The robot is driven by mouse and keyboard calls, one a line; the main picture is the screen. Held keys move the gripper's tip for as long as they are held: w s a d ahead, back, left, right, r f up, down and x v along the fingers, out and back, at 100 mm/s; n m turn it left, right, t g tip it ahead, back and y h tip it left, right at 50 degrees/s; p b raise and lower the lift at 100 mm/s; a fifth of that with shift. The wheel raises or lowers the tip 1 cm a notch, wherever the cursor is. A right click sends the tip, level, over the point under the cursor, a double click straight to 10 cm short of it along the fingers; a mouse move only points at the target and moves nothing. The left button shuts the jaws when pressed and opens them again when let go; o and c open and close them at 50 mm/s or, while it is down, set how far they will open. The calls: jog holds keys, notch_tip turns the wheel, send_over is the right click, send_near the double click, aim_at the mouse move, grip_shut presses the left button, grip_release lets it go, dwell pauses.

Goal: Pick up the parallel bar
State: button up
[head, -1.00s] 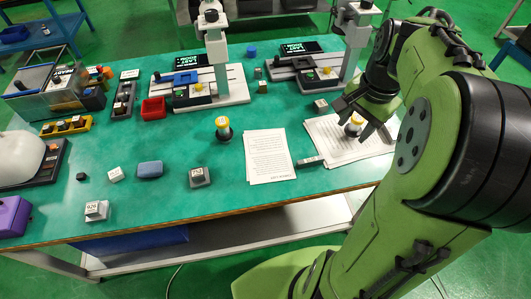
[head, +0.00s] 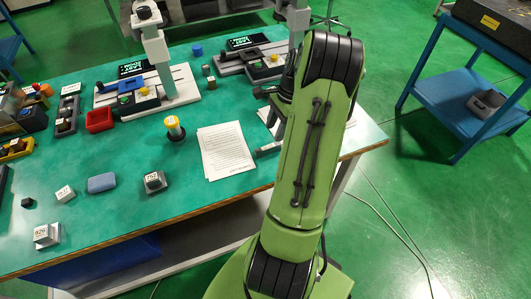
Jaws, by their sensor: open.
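The parallel bar appears to be the small grey bar (head: 268,149) lying on the green table at the right edge of a printed sheet. Its right end is close to or behind my arm in the picture. My gripper (head: 277,106) is mostly hidden behind my own green forearm; only dark grey parts show along the arm's left edge. It is open, above the right part of the table and near the bar. I cannot tell the exact gap between the fingers and the bar, and no contact is visible.
A printed sheet (head: 226,151) lies left of the bar. A yellow-topped cylinder (head: 174,128), a grey block marked 752 (head: 154,182) and a blue block (head: 101,183) stand further left. Measuring stands (head: 150,90) are at the back. A blue trolley (head: 455,95) stands right.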

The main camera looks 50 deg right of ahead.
aim_at(269, 146)
jog(key=b+x, duration=0.2)
jog(key=x, duration=0.5)
jog(key=shift+f+b, duration=0.3)
jog(key=shift+f, duration=0.05)
jog(key=shift+a+f, duration=0.1)
jog(key=shift+f, duration=0.1)
grip_shut()
